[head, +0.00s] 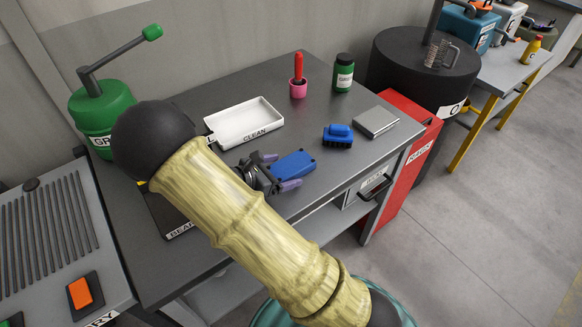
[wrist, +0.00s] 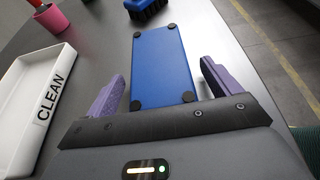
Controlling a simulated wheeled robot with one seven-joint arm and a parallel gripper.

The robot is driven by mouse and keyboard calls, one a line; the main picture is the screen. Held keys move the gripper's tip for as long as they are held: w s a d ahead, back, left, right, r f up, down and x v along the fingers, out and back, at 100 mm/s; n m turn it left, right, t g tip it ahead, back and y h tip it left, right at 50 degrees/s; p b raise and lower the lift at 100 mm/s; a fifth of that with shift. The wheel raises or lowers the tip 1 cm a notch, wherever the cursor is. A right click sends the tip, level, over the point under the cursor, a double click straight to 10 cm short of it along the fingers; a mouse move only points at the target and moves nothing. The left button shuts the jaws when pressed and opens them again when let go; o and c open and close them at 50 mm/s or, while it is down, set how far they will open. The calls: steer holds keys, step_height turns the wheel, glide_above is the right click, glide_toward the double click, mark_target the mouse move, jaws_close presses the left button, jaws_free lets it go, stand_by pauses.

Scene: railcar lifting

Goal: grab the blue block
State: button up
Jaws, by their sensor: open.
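The blue block (head: 295,163) lies on the grey workbench top. It is a flat, oblong piece, and in the wrist view (wrist: 163,65) dark round pads show at its corners. My gripper (head: 283,171) is open, with its two purple fingers on either side of the block's near part. In the wrist view my gripper (wrist: 162,80) shows a gap between each finger and the block. The near end of the block is close to the dark palm edge; I cannot tell whether they touch.
A white tray marked CLEAN (head: 247,133) is left of the block. A blue brush (head: 338,138) and a grey metal box (head: 376,122) are to its right. A pink cup (head: 298,89) and a green jar (head: 343,76) stand behind. The bench's front edge is near.

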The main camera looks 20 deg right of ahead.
mark_target(281, 170)
steer(key=shift+c, duration=0.4)
steer(key=c, duration=1.2)
step_height(281, 170, up, 10)
steer(key=shift+r+p, duration=0.1)
steer(key=shift+p, duration=0.2)
